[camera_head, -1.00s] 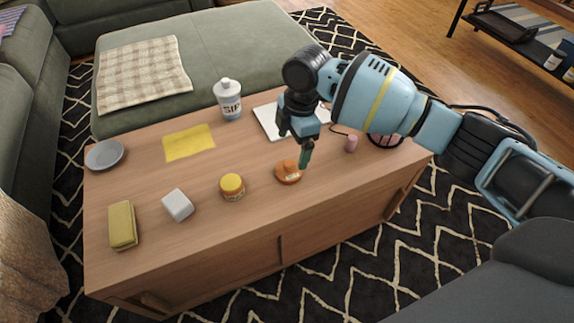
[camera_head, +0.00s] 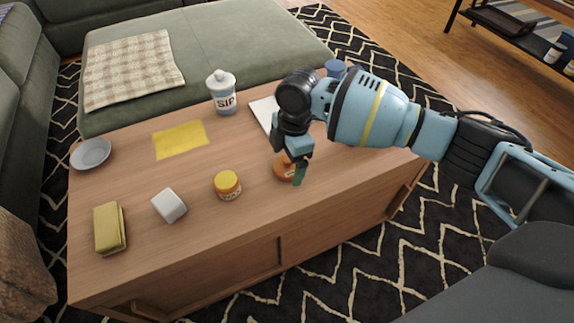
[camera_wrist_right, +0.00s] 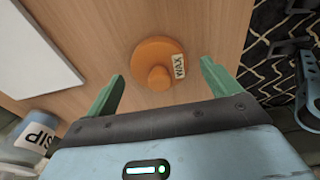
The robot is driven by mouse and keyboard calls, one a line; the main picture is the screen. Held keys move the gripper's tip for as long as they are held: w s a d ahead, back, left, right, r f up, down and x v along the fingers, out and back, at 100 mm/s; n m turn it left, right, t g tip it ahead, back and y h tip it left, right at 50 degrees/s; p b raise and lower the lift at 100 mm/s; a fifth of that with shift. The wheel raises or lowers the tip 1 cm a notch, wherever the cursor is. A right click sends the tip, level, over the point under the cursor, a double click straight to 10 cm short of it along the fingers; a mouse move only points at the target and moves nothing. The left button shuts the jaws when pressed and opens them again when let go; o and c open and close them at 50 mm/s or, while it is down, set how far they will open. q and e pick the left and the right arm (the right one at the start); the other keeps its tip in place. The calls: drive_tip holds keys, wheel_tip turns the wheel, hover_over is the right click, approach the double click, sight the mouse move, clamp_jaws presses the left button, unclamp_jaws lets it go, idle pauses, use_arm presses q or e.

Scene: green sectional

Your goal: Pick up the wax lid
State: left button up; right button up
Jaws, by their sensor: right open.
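The wax lid is an orange disc with a round knob and a small "WAX" label. It lies on the wooden table; in the head view the lid (camera_head: 284,168) is partly hidden by my right gripper. In the right wrist view the lid (camera_wrist_right: 150,57) shows whole, between and beyond the two green fingertips. My right gripper (camera_head: 291,167) is open and empty, above the lid and apart from it as far as I can tell; its fingers (camera_wrist_right: 160,85) are spread wide. My left gripper is not in view.
Near the lid stands a yellow-capped jar (camera_head: 227,185). A white block (camera_head: 169,206), a sponge (camera_head: 109,229), a yellow cloth (camera_head: 180,139), a plate (camera_head: 90,153) and the "SIP" bottle (camera_head: 222,92) share the table (camera_head: 215,240). A white sheet (camera_head: 265,112) lies behind the gripper.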

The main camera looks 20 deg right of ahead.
sight(286, 161)
drive_tip(key=c, duration=1.1)
drive_tip(key=shift+o, duration=0.2)
drive_tip(key=shift+r, duration=0.1)
drive_tip(key=shift+r+p, duration=0.3)
drive_tip(key=shift+r, duration=0.15)
drive_tip(key=r, duration=0.1)
drive_tip(key=r+p, duration=0.2)
drive_tip(key=shift+s, duration=0.25)
use_arm(q)
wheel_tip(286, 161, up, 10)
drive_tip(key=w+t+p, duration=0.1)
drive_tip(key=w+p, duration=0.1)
drive_tip(key=p, duration=0.4)
use_arm(e)
drive_tip(key=s+a, duration=0.2)
drive_tip(key=s, duration=1.3)
drive_tip(key=shift+s+a+r, duration=0.2)
drive_tip(key=shift+a+r, duration=0.05)
drive_tip(key=shift+r, duration=0.2)
